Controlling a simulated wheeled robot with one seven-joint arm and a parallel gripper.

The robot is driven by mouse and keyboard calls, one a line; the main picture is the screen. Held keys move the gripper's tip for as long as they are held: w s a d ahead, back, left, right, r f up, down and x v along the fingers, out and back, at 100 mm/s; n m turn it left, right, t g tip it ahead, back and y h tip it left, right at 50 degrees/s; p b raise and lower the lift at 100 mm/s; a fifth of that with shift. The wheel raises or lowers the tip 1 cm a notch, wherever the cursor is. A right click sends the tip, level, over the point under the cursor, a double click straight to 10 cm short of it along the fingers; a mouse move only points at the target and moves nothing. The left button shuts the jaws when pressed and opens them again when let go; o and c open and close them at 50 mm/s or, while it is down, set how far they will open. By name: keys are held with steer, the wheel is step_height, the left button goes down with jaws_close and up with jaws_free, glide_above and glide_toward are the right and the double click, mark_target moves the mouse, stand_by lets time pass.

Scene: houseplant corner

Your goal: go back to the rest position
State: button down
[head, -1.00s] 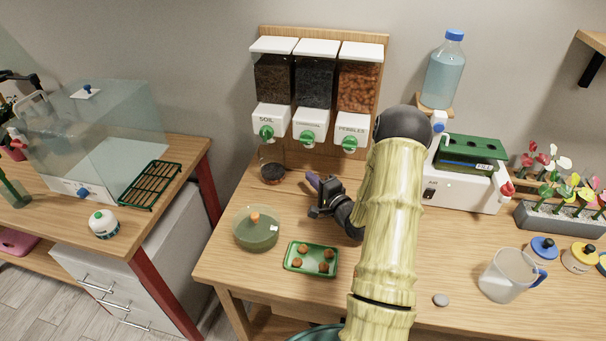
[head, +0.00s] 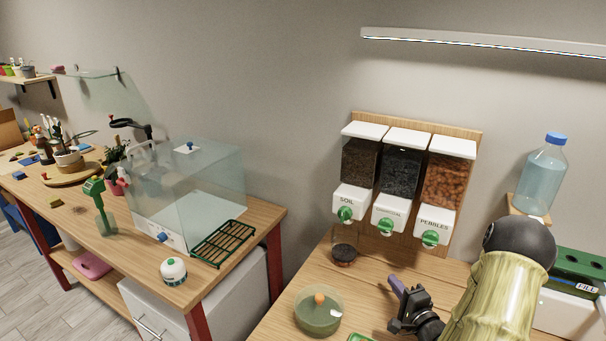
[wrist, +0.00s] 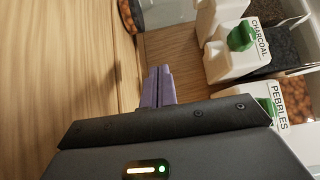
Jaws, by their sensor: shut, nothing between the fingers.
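My gripper (head: 397,286) is above the wooden bench in front of the dispensers, its purple fingers together and empty. In the wrist view the fingers (wrist: 158,86) are pressed side by side, with nothing between them. The bench top (wrist: 60,60) is to their left and the charcoal dispenser (wrist: 236,45) and pebbles dispenser (wrist: 268,100) are to their right. My arm rises on the right of the head view and covers part of the bench.
Soil, charcoal and pebbles dispensers (head: 395,190) stand against the wall. A glass jar (head: 343,250) is under the soil spout. A water bottle (head: 541,175) is at right. A clear box (head: 190,190) stands on the left table.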

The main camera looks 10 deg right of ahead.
steer(key=a+n+g, duration=0.1)
steer(key=n, duration=0.1)
steer(key=w+a+r+n+g+p, duration=0.1)
steer(key=a, duration=0.1)
steer(key=w+a+r+n+g+h+p, duration=0.1)
steer(key=n+g, duration=0.1)
steer(key=shift+a+r+n, duration=0.15)
steer(key=shift+a+n, duration=0.15)
steer(key=s+a+r+n+g+p, duration=0.1)
steer(key=s+a+r+n+g, duration=0.2)
steer(key=s, duration=0.3)
steer(key=s+a+r+n+g+h+p, duration=0.1)
steer(key=s+a+r+n+g+p, duration=0.1)
steer(key=s+a+r+n+g, duration=0.2)
steer(key=s+a+r+n+g+p, duration=0.1)
steer(key=s+a+r+n+g, duration=0.2)
steer(key=s+a, duration=0.4)
steer(key=shift+s+r+n+g+h+p, duration=0.3)
steer(key=shift+s+r+g+h+p, duration=0.15)
steer(key=shift+s, duration=0.5)
steer(key=shift+a, duration=0.1)
